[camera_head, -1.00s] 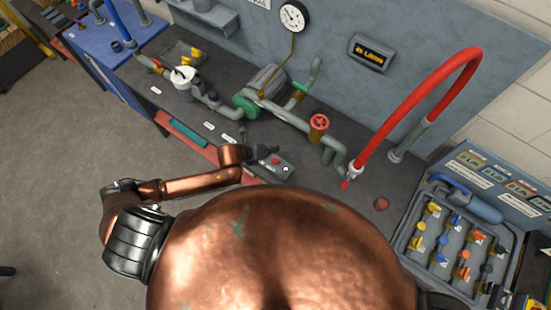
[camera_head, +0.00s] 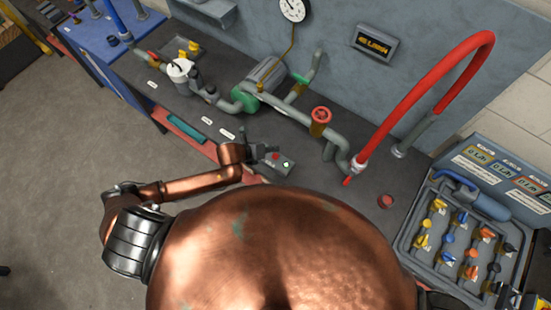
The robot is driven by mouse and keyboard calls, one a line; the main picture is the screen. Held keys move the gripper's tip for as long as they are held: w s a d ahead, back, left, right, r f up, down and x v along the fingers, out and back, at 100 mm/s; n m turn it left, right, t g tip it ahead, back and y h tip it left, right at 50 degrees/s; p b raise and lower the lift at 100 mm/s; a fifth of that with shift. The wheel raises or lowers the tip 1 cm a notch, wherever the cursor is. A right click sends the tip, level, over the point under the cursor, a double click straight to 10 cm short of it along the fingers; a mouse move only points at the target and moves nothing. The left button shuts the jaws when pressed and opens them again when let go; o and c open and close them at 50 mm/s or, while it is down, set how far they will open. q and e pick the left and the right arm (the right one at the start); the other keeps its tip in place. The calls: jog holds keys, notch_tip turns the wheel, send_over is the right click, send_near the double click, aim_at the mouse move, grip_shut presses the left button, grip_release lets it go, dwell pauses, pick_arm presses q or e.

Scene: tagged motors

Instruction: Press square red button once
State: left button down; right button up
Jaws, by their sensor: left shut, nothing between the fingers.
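A small grey control box (camera_head: 281,166) lies on the dark bench top, with a small red button (camera_head: 276,157) and a pale light or button beside it. A separate red button (camera_head: 386,201) sits on the bench further right, below the red hose; at this size I cannot tell surely which one is square. My left gripper (camera_head: 264,149) is shut and empty, at the upper left edge of the control box, close to its red button. Whether it touches the box cannot be told.
Grey-green pipes with a red valve wheel (camera_head: 321,115) run behind the box. A red hose (camera_head: 425,85) arches at right. A tray of coloured valves (camera_head: 455,245) stands at the right. A gauge (camera_head: 292,10) and display (camera_head: 375,43) are on the wall panel.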

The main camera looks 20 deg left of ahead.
aim_at(274, 157)
pick_arm(q)
notch_tip(274, 157, down, 2)
jog(key=shift+b, duration=0.55)
jog(key=shift+f+b, duration=0.5)
jog(key=shift+f, duration=0.5)
pick_arm(e)
jog(key=shift+f, duration=1.5)
pick_arm(q)
jog(key=shift+f, duration=0.1)
jog(key=shift+f, duration=0.3)
pick_arm(e)
jog(key=shift+f, duration=0.1)
pick_arm(q)
jog(key=shift+f+b, duration=0.3)
jog(key=shift+f, duration=0.2)
pick_arm(e)
jog(key=shift+s+f, duration=0.1)
jog(key=shift+f, duration=0.1)
pick_arm(q)
jog(key=shift+r+p, duration=0.9)
jog(key=shift+p, duration=0.1)
pick_arm(e)
jog(key=shift+r, duration=0.95)
